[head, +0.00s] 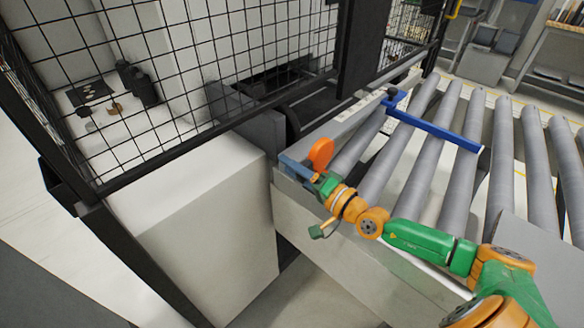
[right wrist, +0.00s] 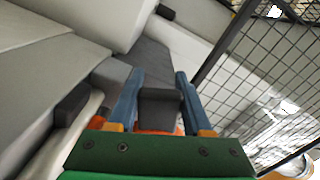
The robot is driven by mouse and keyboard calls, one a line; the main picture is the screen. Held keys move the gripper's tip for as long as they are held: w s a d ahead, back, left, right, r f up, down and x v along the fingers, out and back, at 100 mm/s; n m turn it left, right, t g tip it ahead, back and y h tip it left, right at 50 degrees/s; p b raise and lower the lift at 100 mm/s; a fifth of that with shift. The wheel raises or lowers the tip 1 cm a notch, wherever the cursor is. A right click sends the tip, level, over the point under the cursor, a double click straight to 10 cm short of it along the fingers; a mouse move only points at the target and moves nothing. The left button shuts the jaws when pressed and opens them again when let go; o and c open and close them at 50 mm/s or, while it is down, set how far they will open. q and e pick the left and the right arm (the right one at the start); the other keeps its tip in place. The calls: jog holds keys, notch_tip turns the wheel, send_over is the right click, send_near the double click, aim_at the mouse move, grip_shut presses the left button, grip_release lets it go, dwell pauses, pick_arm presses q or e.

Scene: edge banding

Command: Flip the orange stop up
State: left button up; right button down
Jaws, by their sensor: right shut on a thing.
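The orange stop (head: 321,152) shows in the head view as a rounded orange piece, raised at the near left end of the roller conveyor. My right gripper (head: 290,163) is right beside it, its blue fingers pointing left. In the right wrist view the fingers of my right gripper (right wrist: 160,88) stand on either side of a dark grey block (right wrist: 160,107), with some orange showing below it. The gripper is shut on the stop; the exact contact is partly hidden. My left gripper is not in view.
The grey rollers (head: 410,150) run off to the right, with a blue bar (head: 435,131) across them. A black wire mesh fence (head: 200,75) stands behind and left. A white box-like cabinet (head: 195,220) stands left of the conveyor end, close to my right gripper.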

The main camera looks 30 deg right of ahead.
jog(key=shift+f, duration=0.15)
jog(key=shift+c, duration=1.6)
grip_release()
jog(key=v, duration=0.7)
jog(key=shift+s, duration=0.1)
